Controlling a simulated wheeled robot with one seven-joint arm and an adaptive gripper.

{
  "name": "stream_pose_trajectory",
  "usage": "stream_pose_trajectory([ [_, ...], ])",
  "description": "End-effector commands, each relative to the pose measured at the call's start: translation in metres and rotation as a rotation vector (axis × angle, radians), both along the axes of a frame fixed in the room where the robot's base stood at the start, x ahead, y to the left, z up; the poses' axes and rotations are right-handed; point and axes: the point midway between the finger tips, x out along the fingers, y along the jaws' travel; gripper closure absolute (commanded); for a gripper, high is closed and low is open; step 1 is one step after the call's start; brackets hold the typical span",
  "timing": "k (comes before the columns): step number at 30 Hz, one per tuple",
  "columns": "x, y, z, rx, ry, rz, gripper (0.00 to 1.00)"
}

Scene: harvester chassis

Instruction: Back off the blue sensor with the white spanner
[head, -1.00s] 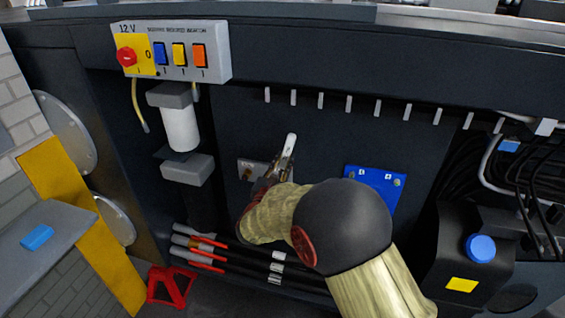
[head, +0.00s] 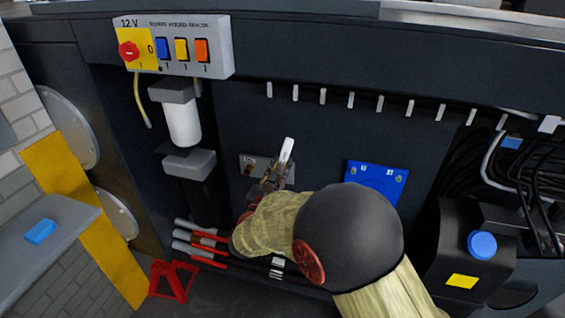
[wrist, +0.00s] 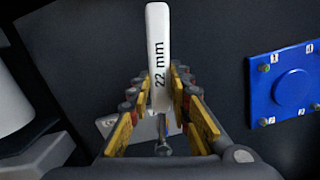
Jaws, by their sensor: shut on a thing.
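My gripper (head: 275,176) is shut on the white spanner (head: 287,149), whose shaft points up out of the jaws. In the wrist view the spanner (wrist: 158,50) reads "22 mm" and stands between the yellow finger pads; its lower end is hard to make out. No part is clearly identifiable as the blue sensor.
A blue plate (head: 361,172) with corner bolts is on the wall to the right. A white filter cylinder (head: 183,122) and a 12 V switch box (head: 215,45) are to the left. Red-ended hoses (head: 211,245) and a red stand (head: 171,281) lie low left. A black tank (head: 445,250) is right.

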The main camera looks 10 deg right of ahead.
Motion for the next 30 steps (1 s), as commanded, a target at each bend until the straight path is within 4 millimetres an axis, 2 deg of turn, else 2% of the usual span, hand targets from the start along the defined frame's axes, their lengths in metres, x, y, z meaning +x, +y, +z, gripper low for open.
stream_pose_trajectory([
  [15,-0.044,0.026,0.001,-0.001,-0.001,0.002,1.0],
  [30,-0.046,0.027,0.0,0.0,-0.001,0.0,1.0],
])
